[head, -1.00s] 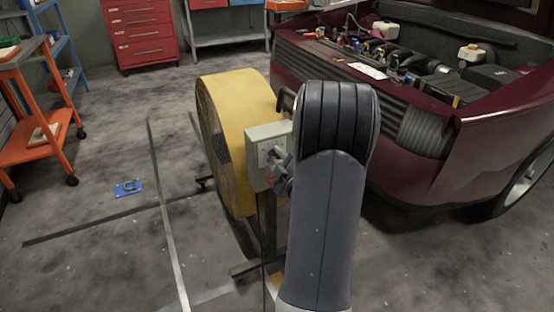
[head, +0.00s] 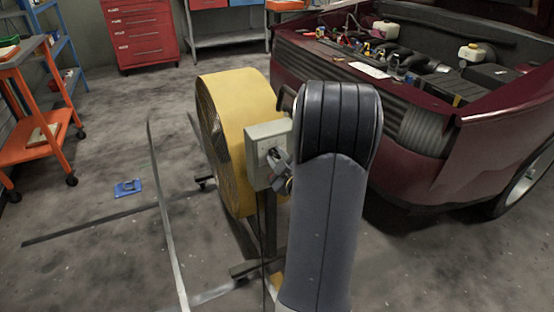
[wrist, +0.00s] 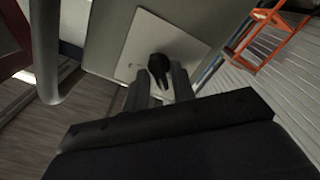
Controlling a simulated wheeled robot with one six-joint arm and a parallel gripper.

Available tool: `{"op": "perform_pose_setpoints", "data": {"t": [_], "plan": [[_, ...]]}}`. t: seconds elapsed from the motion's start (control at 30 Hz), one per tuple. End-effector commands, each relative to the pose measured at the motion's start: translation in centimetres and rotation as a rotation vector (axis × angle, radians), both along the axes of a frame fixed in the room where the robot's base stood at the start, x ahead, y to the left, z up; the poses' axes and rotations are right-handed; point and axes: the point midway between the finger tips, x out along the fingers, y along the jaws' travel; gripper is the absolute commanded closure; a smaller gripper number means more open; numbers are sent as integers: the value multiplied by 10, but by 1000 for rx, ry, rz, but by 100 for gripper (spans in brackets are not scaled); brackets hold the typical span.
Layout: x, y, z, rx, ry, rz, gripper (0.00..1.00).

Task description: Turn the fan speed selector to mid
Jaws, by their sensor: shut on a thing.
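The yellow drum fan (head: 230,140) stands on the floor in the middle of the head view. A grey control box (head: 264,140) is fixed to its side. In the wrist view a pale plate (wrist: 178,38) on the box carries a black selector knob (wrist: 158,68). My gripper (head: 277,165) is at the front of the box, partly hidden by my arm. In the wrist view its fingers (wrist: 160,83) are closed around the knob, one on each side. The markings on the plate are too small to read, so I cannot tell the setting.
A dark red car (head: 420,150) with its engine bay open stands close on the right. An orange cart (head: 40,120) and a red tool chest (head: 141,32) are at the left and back. A grey tube (wrist: 47,50) runs beside the box. The floor at left is mostly clear.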

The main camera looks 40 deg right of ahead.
Motion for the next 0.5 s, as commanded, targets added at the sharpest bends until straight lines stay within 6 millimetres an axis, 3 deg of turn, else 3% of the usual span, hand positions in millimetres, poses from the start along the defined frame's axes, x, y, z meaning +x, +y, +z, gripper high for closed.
{"op": "perform_pose_setpoints", "data": {"t": [0.5], "plan": [[-1,-2,0,479,-112,0,98]]}}
